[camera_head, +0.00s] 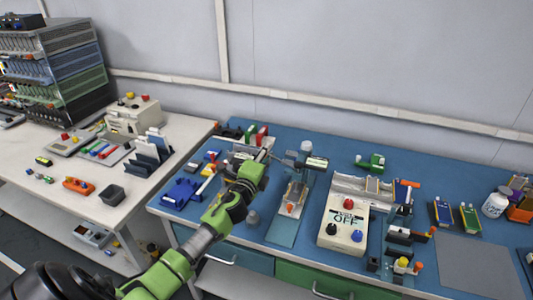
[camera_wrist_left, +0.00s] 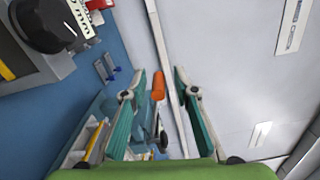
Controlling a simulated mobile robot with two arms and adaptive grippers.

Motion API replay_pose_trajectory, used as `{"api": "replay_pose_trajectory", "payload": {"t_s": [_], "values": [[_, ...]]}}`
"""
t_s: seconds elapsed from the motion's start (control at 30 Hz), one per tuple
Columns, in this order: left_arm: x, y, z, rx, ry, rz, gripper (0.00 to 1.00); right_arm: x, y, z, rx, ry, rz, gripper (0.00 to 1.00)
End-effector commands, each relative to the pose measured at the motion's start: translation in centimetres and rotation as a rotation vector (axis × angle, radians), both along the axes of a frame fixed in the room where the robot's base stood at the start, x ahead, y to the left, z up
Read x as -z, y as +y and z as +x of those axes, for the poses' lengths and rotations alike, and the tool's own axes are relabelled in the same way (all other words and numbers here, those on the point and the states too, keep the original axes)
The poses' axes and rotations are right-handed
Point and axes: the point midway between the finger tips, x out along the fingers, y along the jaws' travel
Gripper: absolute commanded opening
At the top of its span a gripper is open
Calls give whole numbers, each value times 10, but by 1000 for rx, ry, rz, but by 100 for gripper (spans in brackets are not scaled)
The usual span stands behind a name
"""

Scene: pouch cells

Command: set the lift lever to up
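My left gripper (camera_head: 264,155) is raised above the left part of the blue bench in the head view. In the left wrist view its two teal fingers (camera_wrist_left: 160,72) are apart, with nothing clamped between them. An orange-ended handle (camera_wrist_left: 158,86) shows in the gap between the fingers, beyond them; I cannot tell its distance or whether it is the lift lever. In the head view an orange-ended bar (camera_head: 409,183) stands at the right of a grey fixture. No lever is clearly marked as the lift lever. My right gripper is not in view.
A beige control box (camera_head: 343,222) reading "OFF" has red, black and blue knobs. A green-and-black device (camera_head: 372,163) stands behind it. A white jar (camera_head: 494,205) and a grey mat (camera_head: 473,263) are at the right. A black knob (camera_wrist_left: 45,22) shows in the wrist view.

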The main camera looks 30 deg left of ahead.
Motion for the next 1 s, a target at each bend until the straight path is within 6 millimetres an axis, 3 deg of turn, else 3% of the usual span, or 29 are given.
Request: {"api": "replay_pose_trajectory", "payload": {"t_s": [0.23, 0.7, 1.0], "values": [[2, -3, -12, 2, 2, 0, 28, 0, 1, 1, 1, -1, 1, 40], [2, -24, -97, 1, 2, -1, 28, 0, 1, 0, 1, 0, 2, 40], [0, -28, -117, 0, 0, 0, 28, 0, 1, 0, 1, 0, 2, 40]]}}
